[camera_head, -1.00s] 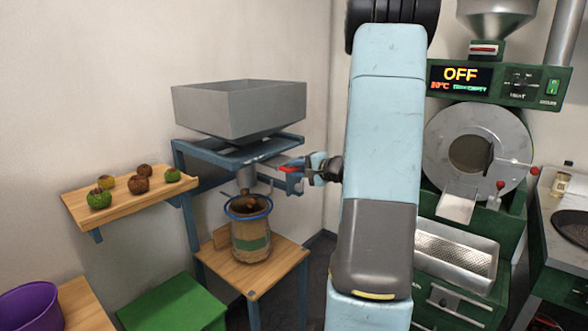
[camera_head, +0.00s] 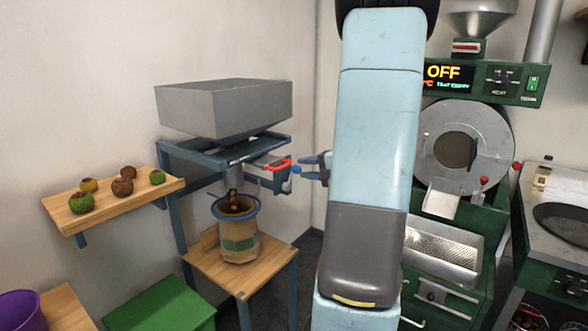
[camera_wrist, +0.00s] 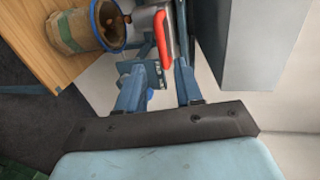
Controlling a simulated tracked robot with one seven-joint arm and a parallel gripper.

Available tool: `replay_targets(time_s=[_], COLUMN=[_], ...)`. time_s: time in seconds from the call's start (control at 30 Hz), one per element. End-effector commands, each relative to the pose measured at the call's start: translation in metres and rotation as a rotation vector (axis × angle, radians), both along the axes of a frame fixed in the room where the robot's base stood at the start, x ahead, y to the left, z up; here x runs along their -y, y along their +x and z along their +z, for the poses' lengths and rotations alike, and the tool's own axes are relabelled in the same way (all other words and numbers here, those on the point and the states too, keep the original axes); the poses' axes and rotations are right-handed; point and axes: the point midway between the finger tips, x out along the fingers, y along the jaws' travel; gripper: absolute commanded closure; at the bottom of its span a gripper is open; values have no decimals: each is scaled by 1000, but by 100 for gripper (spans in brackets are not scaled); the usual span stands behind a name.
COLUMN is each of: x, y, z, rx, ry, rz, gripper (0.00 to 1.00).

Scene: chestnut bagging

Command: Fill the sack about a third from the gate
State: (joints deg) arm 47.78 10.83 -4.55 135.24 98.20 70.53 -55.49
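The burlap sack (camera_head: 238,247), with a green band and blue rim, stands upright under the hopper's spout; it also shows in the wrist view (camera_wrist: 70,32). Brown chestnuts (camera_head: 233,200) show between the spout and the sack mouth, and brown ones lie inside; the fill depth is hard to tell. The gate's red handle (camera_head: 279,163) sticks out to the right below the grey hopper (camera_head: 228,112). My gripper (camera_head: 302,169) is open and empty just right of the handle. In the wrist view the red handle (camera_wrist: 162,40) lies ahead of the parted fingers, apart from them.
The sack stands on a small wooden table (camera_head: 262,272) beside the blue hopper frame (camera_head: 172,215). A wall shelf (camera_head: 140,197) at left holds several green and brown chestnuts. A green box (camera_head: 160,308) and a purple bucket (camera_head: 18,310) are lower left. The roaster (camera_head: 470,200) stands right.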

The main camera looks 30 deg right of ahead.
Motion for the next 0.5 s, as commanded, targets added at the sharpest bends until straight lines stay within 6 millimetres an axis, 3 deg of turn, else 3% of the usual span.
replay_targets(time_s=[0.2,0.5], x=[11,15], y=[-31,-43], z=[6,9], rx=[0,0], ry=[0,1], rz=[-2,0], gripper=[64,64])
